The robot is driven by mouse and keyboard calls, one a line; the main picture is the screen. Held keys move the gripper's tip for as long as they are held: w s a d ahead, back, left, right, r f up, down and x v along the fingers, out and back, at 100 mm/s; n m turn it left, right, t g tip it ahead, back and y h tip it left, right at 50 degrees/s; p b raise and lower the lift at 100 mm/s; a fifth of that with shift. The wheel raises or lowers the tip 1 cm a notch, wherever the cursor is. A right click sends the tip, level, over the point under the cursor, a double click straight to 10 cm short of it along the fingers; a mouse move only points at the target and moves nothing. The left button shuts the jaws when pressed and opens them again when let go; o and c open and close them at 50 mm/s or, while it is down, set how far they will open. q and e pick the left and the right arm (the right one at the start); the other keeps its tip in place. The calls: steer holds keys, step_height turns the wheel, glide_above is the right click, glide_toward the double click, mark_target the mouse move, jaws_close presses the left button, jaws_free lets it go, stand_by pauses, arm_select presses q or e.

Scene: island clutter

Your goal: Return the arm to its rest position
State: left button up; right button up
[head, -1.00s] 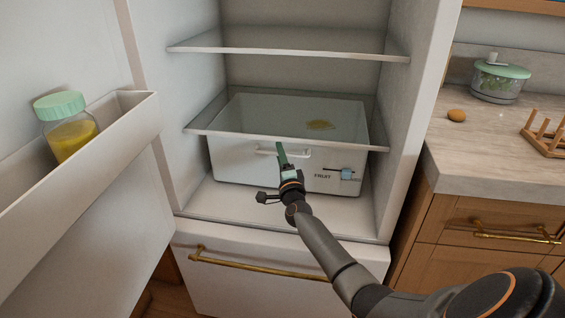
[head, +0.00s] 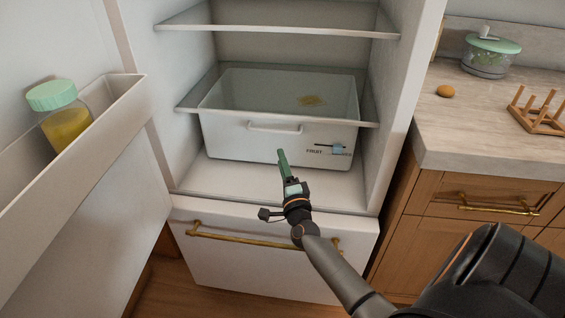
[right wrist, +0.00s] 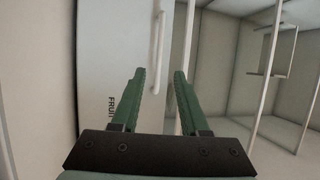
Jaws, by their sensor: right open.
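My right gripper (head: 283,160) is in front of the open fridge, below and in front of the white fruit drawer (head: 225,135). In the right wrist view its two green fingers (right wrist: 160,80) are apart with nothing between them. The drawer's front also shows in the right wrist view (right wrist: 110,50), turned on its side with its handle (right wrist: 158,45). My left gripper is not in view.
The open fridge door at left carries a jar (head: 62,118) with a green lid in its bin. A lower drawer with a brass handle (head: 250,238) is below. The counter at right holds a green-lidded bowl (head: 490,58), a brown round item (head: 445,91) and a wooden rack (head: 540,120).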

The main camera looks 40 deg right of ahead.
stand_by(0.4)
steer(key=s+a+f+n+g+y, duration=0.1)
steer(key=s+a+f+n+y, duration=0.3)
steer(key=a, duration=0.3)
steer(key=s+a+f+n+g+y, duration=0.1)
steer(key=a+f+n+y, duration=0.2)
steer(key=a+n, duration=0.3)
steer(key=s+a+f+n+g+y, duration=0.1)
steer(key=s+a+f+n+y, duration=0.25)
steer(key=a+n, duration=0.3)
steer(key=s+a+f+n+g+y, duration=0.1)
steer(key=s+a+f+n+g, duration=0.3)
steer(key=s, duration=0.3)
steer(key=s+a+f+n+g+y, duration=0.1)
steer(key=s+a+f+n+g, duration=0.1)
steer(key=s+a+n, duration=0.35)
arm_select(q)
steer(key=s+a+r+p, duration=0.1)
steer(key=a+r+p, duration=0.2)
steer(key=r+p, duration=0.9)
steer(key=p, duration=0.4)
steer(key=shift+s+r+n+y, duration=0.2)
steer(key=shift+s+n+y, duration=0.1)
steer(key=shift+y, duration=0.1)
arm_select(e)
steer(key=s+d+r+m+h, duration=0.1)
steer(key=s+d+r, duration=0.2)
steer(key=r, duration=0.9)
steer(key=shift+s+m+t, duration=0.3)
steer(key=shift+s, duration=0.1)
